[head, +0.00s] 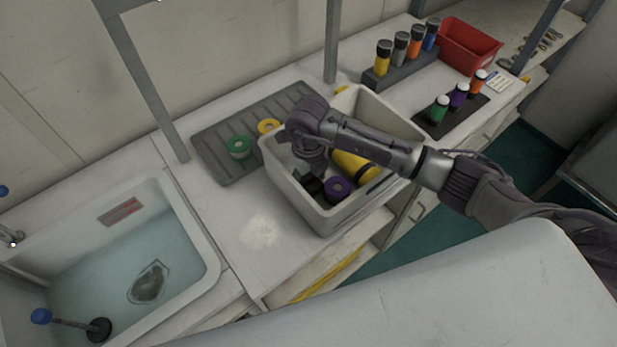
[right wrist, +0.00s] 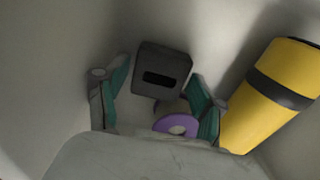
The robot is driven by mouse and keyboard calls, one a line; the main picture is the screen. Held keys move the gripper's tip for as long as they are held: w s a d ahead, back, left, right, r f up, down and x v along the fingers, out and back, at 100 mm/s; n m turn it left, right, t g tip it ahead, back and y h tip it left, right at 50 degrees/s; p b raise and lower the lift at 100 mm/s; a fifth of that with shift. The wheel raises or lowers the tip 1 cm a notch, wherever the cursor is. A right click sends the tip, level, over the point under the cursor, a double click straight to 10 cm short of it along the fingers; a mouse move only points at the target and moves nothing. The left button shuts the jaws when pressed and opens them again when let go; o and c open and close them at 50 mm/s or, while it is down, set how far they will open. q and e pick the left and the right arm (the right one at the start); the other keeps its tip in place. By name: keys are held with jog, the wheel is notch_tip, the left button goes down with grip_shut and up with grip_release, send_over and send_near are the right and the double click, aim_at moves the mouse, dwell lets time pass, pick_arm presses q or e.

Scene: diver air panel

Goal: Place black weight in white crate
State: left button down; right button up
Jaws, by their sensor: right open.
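The white crate (head: 330,222) stands on the counter in the middle of the head view. The black weight (right wrist: 161,73), a dark block with a slot, is inside it. In the head view the weight (head: 313,185) is partly hidden under my right gripper (head: 310,170). My right gripper reaches down into the crate, open. In the right wrist view its fingers (right wrist: 160,90) are apart on either side of the weight, and I cannot tell whether they touch it. My left gripper is not in view.
The crate also holds a purple ring (head: 338,188) and a yellow cylinder (head: 355,166). A grey ribbed tray (head: 215,155) with green and yellow rings lies behind it. A water-filled sink (head: 130,265) is at left. Bottle racks and a red bin (head: 467,45) stand at right.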

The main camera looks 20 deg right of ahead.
aim_at(308, 182)
jog(key=shift+r, duration=0.2)
jog(key=shift+w+r, duration=0.1)
jog(key=shift+r, duration=0.15)
notch_tip(308, 182, up, 11)
jog(key=b, duration=0.3)
jog(key=shift+r, duration=0.2)
